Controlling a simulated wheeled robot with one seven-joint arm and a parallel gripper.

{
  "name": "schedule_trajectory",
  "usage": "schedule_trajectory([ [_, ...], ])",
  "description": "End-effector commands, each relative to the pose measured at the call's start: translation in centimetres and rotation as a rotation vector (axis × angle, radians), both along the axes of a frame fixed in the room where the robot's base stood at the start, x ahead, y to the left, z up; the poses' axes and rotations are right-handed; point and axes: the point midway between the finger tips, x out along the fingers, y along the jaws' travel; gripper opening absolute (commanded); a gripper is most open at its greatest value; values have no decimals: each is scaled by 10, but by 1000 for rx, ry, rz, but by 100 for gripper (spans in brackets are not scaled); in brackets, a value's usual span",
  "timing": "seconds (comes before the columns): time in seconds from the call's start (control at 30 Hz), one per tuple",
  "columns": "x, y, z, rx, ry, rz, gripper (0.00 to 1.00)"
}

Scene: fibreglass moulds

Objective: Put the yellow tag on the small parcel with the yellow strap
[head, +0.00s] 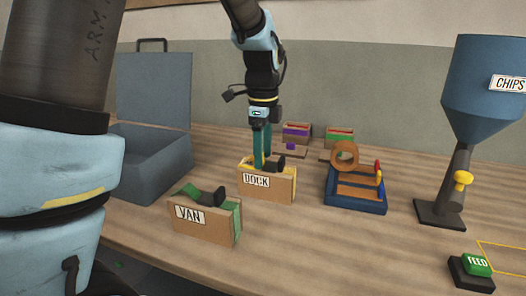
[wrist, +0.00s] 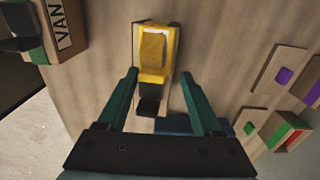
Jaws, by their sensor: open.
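A cardboard box labelled DOCK (head: 280,190) has yellow on its top and a black knob-like part. My gripper (head: 262,163) is upright over this box, its green fingers open. In the wrist view a yellow block (wrist: 154,48) lies on the box ahead of my open gripper (wrist: 158,78), with a yellow band and the black part (wrist: 149,106) in line between the fingers. Nothing shows as gripped. I cannot tell whether the block is the yellow tag. No other parcel with a yellow strap is clearly seen.
A box labelled VAN (head: 205,224) with green parts stands front left. Small parcels with purple (head: 296,131) and green (head: 340,134) straps stand behind. A blue tray (head: 356,204) is to the right. A grey open case (head: 150,165) is at the left; a chips hopper (head: 490,85) is at the right.

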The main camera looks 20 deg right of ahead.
Motion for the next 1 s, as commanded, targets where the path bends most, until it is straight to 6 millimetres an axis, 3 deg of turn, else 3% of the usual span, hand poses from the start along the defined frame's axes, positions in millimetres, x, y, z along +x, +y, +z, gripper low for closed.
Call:
schedule_trajectory([
  [0.13, 0, 1, 13, 3, 2, -1, 68],
  [0.4, 1, 0, 73, -2, -2, 0, 68],
  [0.6, 1, 0, 107, -1, -2, 0, 68],
  [0.77, 1, 0, 120, 0, -1, 0, 68],
  [1.0, 0, 0, 123, 1, 0, 0, 68],
])
